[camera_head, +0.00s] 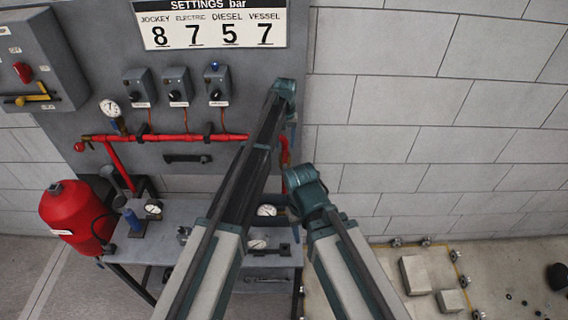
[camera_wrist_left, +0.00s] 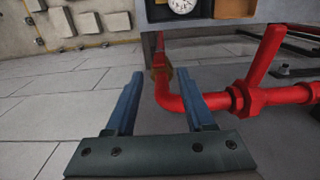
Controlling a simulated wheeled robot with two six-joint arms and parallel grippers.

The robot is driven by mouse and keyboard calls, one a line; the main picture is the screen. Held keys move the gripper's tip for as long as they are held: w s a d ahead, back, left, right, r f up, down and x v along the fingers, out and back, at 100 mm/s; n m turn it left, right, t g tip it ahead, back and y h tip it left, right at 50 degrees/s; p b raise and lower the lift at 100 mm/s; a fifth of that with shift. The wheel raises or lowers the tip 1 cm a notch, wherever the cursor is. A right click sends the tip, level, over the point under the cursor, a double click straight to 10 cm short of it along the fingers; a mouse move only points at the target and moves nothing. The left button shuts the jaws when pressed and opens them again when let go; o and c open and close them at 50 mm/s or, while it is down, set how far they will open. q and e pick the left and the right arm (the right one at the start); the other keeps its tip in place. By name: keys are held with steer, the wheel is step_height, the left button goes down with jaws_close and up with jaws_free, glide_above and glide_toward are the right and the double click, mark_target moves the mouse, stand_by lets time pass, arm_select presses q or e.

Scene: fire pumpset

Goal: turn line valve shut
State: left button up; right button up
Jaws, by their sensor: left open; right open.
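The red line valve (camera_wrist_left: 246,97) sits on a red pipe (camera_wrist_left: 175,102) in the left wrist view. Its red lever (camera_wrist_left: 266,52) stands up from the body, tilted right, crosswise to the pipe. My left gripper (camera_wrist_left: 160,76) is open with two blue fingers; the pipe's elbow shows between and beyond them, and the lever is right of the right finger. In the head view my left gripper (camera_head: 285,88) is near the panel's right edge, and my arm hides the right end of the red pipe (camera_head: 180,137). My right gripper (camera_head: 303,182) is lower, in front of the bench's right end; its fingers are hard to make out.
The grey bench (camera_head: 185,210) carries gauges and fittings. A red tank (camera_head: 70,212) stands at left. Control boxes (camera_head: 178,86) and a settings sign (camera_head: 212,22) are on the panel. The block wall (camera_head: 440,110) at right is bare. Blocks (camera_head: 415,275) lie on the floor.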

mark_target(284, 163)
arm_select(q)
step_height(284, 163, down, 8)
steer(key=b, duration=0.7)
jaws_close()
steer(key=shift+a, duration=0.1)
stand_by(1.0)
